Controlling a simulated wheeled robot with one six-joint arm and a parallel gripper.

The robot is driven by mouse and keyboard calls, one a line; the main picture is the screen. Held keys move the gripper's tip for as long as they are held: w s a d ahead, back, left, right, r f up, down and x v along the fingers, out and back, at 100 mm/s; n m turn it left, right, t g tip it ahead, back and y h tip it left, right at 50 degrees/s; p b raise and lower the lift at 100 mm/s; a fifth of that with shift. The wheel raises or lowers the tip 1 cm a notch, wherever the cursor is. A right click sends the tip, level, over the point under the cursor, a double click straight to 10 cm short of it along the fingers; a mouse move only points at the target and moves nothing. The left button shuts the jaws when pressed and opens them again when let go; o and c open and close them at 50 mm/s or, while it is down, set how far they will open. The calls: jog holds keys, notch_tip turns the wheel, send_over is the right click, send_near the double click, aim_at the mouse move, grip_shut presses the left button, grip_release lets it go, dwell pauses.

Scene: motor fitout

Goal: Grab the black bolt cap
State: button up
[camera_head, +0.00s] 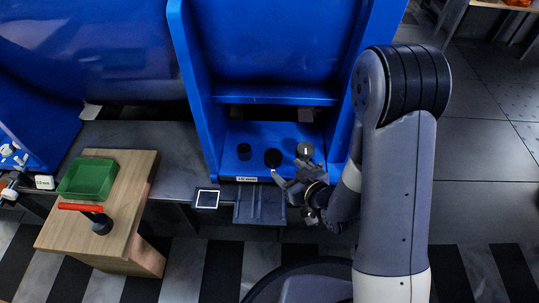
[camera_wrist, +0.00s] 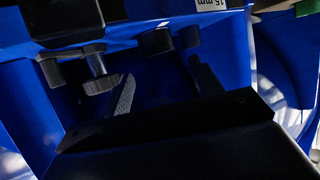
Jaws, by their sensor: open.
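Two black bolt caps stand on the blue shelf floor in the head view, one at the left (camera_head: 244,151) and one in the middle (camera_head: 273,157). Which one is meant, I cannot tell. Two dark cap shapes also show in the wrist view, one near centre (camera_wrist: 155,41) and one to its right (camera_wrist: 188,38). My gripper (camera_head: 284,176) is at the shelf's front edge, close to the middle cap. In the wrist view my gripper (camera_wrist: 164,84) has its fingers apart with nothing between them. The dark shapes lie beyond the fingertips, and their outlines are dim.
A grey-topped bolt (camera_head: 305,149) stands right of the caps, close to my gripper; a grey knobbed part shows in the wrist view (camera_wrist: 97,75). Blue side walls (camera_head: 196,90) flank the shelf. A wooden block (camera_head: 130,215) with a green tray (camera_head: 88,179) stands left.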

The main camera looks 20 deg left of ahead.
aim_at(274, 156)
jog(key=p+x, duration=0.1)
jog(key=x, duration=0.9)
jog(key=shift+w+d+r, duration=0.1)
jog(key=shift+w+r, duration=0.05)
jog(key=c, duration=0.7)
